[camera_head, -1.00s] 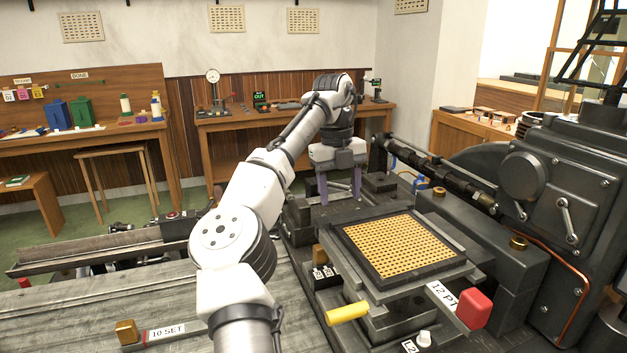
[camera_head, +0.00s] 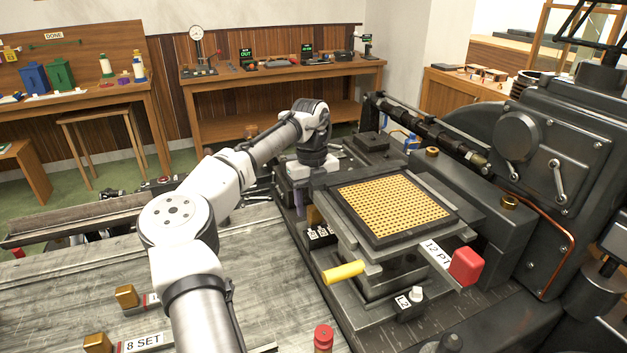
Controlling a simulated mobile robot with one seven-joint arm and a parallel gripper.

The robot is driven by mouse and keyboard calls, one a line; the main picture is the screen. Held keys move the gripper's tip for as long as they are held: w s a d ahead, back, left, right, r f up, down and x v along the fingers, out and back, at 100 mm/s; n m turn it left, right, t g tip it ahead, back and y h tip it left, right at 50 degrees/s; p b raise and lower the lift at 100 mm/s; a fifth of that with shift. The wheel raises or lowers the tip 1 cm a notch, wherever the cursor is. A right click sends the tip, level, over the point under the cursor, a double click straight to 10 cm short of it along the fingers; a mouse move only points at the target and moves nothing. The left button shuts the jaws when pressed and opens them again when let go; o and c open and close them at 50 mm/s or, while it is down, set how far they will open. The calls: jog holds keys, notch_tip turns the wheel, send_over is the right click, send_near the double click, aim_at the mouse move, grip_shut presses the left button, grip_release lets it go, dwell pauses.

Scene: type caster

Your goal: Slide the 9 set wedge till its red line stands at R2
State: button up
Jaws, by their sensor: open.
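My gripper (camera_head: 302,200) is low at the left edge of the machine, beside the matrix tray (camera_head: 345,213) with its gold grid. No wedge labelled 9 SET and no red line can be made out.
A plate labelled 8 SET (camera_head: 142,343) with a brass knob (camera_head: 97,343) lies on the bench at front left, near another brass knob (camera_head: 126,296). A yellow handle (camera_head: 343,272) and a red block (camera_head: 466,266) stick out around the tray. A red-topped post (camera_head: 323,338) stands in front.

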jog(key=shift+s+f, duration=0.15)
jog(key=shift+f, duration=0.7)
jog(key=c, duration=1.2)
